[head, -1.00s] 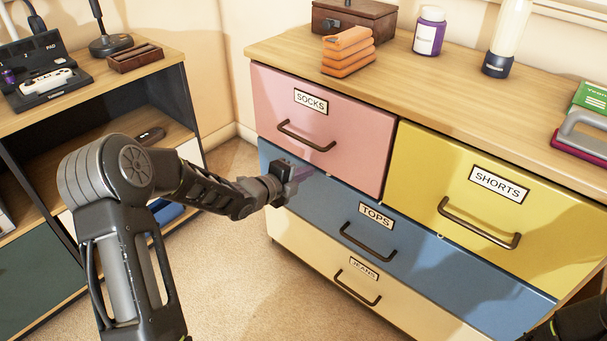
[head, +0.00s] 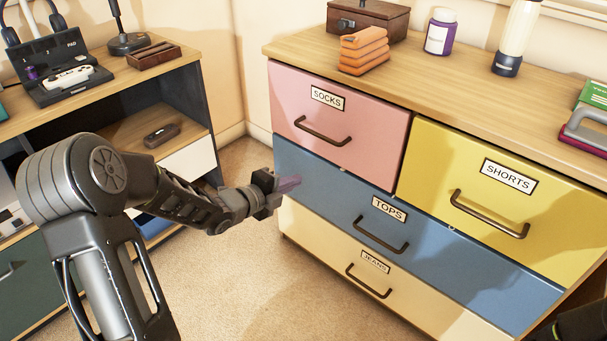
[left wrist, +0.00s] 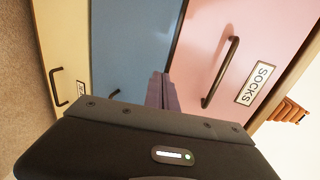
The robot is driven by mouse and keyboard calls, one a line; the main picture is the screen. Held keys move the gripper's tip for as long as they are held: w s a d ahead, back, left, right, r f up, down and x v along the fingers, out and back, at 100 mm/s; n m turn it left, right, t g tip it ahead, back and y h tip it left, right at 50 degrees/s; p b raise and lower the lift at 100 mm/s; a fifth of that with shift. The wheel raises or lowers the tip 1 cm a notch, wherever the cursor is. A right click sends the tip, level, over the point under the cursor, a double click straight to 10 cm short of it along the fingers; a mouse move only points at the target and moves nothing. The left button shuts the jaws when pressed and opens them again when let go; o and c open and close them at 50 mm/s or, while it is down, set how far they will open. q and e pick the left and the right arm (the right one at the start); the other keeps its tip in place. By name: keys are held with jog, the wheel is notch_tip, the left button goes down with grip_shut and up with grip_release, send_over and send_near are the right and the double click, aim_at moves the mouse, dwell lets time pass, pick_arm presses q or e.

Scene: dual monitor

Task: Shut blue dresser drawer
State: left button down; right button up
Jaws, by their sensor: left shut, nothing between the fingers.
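The blue drawer (head: 330,198), labelled TOPS with a dark bar handle, is in the dresser's middle row, under the pink and yellow drawers. Its front looks about flush with its neighbours. My left gripper (head: 290,185) is shut and empty by the left end of the blue front, apart from the handle. I cannot tell whether its tips touch the drawer. In the left wrist view, the shut purple fingers (left wrist: 163,92) point toward the blue drawer (left wrist: 130,50), close to its border with the pink one.
The pink SOCKS drawer (head: 370,150), yellow SHORTS drawer (head: 440,160) and cream JEANS drawer (head: 320,233) look shut. An orange stack (head: 363,52) and bottles stand on the dresser top. A shelf unit (head: 190,85) is at left. Carpet (head: 235,260) lies clear between.

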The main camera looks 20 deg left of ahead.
pick_arm(q)
jog(key=shift+v, duration=1.15)
